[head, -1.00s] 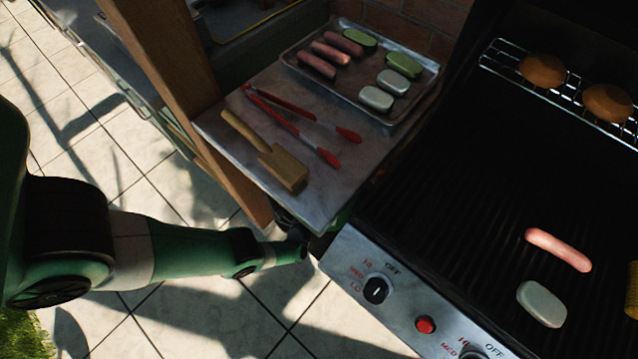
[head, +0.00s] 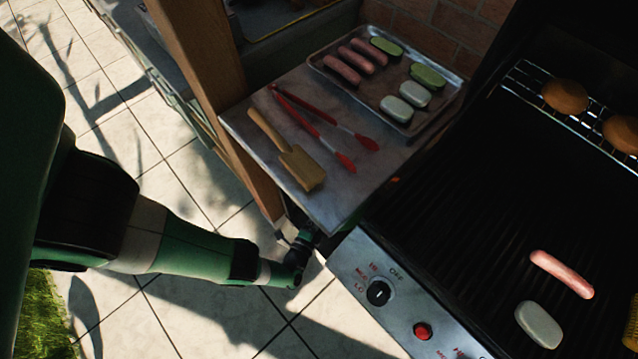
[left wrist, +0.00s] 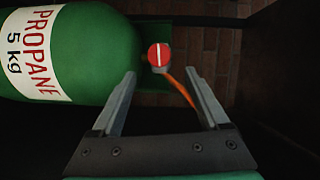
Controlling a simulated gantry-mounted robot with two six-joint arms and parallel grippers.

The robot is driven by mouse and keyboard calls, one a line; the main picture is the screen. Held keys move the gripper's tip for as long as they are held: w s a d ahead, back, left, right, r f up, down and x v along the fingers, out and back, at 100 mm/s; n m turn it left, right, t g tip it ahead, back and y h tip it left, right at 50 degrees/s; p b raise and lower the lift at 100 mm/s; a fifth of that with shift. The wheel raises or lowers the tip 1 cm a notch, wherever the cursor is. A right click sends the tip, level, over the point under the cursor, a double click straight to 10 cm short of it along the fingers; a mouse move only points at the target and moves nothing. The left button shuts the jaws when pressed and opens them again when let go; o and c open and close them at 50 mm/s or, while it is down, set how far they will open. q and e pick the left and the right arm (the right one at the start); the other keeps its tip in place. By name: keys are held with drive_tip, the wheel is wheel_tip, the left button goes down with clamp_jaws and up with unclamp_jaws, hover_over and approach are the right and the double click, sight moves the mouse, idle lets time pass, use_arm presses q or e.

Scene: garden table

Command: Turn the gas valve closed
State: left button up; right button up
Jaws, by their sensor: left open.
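The gas valve (left wrist: 159,55) is a red round knob with a white line across it, in the left wrist view. It sits at the end of a green propane bottle (left wrist: 105,50), which appears on its side in this view. An orange hose (left wrist: 178,88) runs from the valve. My left gripper (left wrist: 158,78) is open; the valve shows between and just beyond its fingertips, and contact cannot be told. In the head view my left arm reaches down beside the side shelf, and the bottle and valve are hidden there. My right gripper is not in view.
The side shelf (head: 235,120) holds red tongs (head: 318,128), a wooden-handled scraper (head: 290,152) and a food tray (head: 318,62). The grill's control panel (head: 352,250) is right of my left arm. A brick wall (left wrist: 200,50) stands behind the valve.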

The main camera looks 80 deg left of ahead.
use_arm(q)
drive_tip(key=shift+v, duration=1.25)
